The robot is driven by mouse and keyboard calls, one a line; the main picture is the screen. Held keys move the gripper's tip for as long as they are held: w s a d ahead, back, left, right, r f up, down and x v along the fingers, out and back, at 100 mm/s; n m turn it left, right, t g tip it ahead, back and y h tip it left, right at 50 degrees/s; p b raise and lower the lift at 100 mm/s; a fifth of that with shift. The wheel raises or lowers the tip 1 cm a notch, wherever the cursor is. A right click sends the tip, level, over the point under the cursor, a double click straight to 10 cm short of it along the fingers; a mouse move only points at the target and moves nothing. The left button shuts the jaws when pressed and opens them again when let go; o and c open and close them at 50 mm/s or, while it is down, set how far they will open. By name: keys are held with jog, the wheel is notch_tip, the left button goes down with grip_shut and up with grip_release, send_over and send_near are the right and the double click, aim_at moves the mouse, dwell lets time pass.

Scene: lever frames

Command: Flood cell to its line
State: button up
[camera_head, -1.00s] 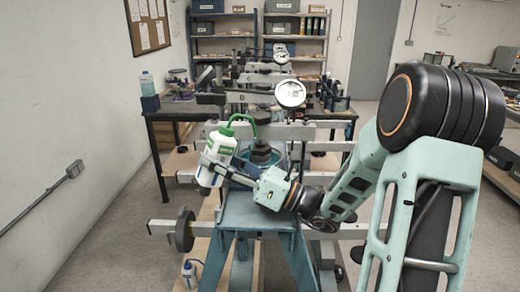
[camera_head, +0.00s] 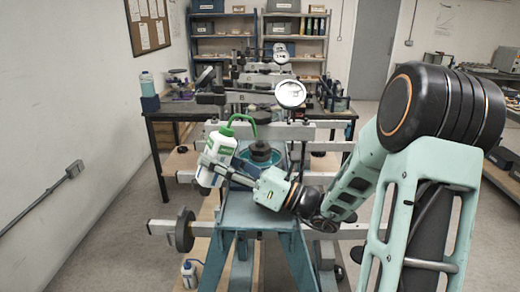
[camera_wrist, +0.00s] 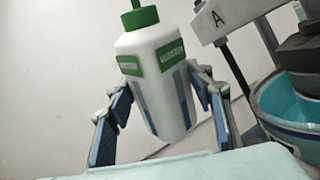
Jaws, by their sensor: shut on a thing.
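A white wash bottle (camera_head: 217,158) with a green cap, green labels and a bent green spout is held in my gripper (camera_head: 216,170). The bottle leans, and its spout arches right toward the cell (camera_head: 276,163). The cell is a round teal bowl on the blue stand, with dark stacked parts (camera_head: 261,149) in its middle. In the wrist view, the fingers (camera_wrist: 165,125) close on both sides of the bottle (camera_wrist: 158,75). The cell's blue outer wall (camera_wrist: 300,140) stands right of it. The water level and the line cannot be made out, and no stream shows.
A dial gauge (camera_head: 290,94) stands above and behind the cell. Lever beams and a round weight (camera_head: 184,230) flank the stand.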

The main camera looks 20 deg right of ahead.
aim_at(211, 138)
dwell(0.3)
notch_tip(211, 138, up, 5)
jog(key=p, duration=0.5)
jog(key=shift+r, duration=0.1)
dwell(0.3)
